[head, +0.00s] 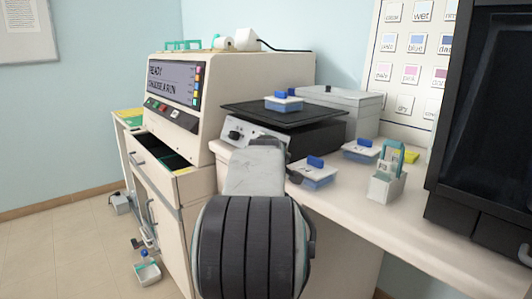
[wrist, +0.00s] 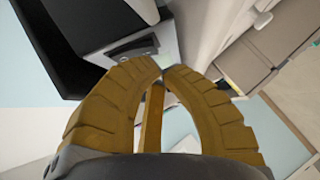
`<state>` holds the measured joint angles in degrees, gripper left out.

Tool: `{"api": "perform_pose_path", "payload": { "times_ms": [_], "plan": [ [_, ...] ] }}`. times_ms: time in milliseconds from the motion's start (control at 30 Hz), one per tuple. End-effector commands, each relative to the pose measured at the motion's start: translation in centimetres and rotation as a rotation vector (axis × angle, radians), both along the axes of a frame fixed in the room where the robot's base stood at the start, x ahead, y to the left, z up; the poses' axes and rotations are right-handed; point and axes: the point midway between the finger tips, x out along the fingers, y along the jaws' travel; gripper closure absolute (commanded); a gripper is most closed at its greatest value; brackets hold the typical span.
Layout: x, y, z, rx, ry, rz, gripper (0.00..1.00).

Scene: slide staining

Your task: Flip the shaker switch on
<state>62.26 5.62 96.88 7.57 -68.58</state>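The shaker (head: 300,128) has a black platform and a pale front panel, and stands on the white counter at the edge beside the cabinet. A dark knob (head: 233,134) shows on its panel. In the wrist view the panel (wrist: 112,28) carries a dark rocker switch (wrist: 133,47), just above and left of my fingertips. My gripper (wrist: 163,68) has its two yellow-brown fingers brought together at the tips, with nothing seen between them. Contact with the switch cannot be told. In the head view my arm hides the gripper and part of the panel.
A blue-lidded staining dish (head: 284,102) sits on the shaker platform. More blue-lidded dishes (head: 313,174) and a slide rack with a green handle (head: 386,183) stand to the right. A beige stainer (head: 230,95) with an open drawer (head: 165,165) is left. A black cabinet (head: 480,130) stands right.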

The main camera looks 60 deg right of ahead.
Motion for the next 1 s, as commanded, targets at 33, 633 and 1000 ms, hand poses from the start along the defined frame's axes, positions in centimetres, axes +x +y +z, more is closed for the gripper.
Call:
{"api": "perform_pose_path", "payload": {
  "times_ms": [33, 633, 1000],
  "plan": [
    [-0.07, -0.02, -0.27, 0.0, -0.001, -0.002, 1.0],
    [-0.23, -0.39, -0.98, -0.001, 0.001, -0.007, 1.0],
    [-0.23, -0.42, -0.54, -0.001, 0.001, -0.007, 1.0]
  ]
}}
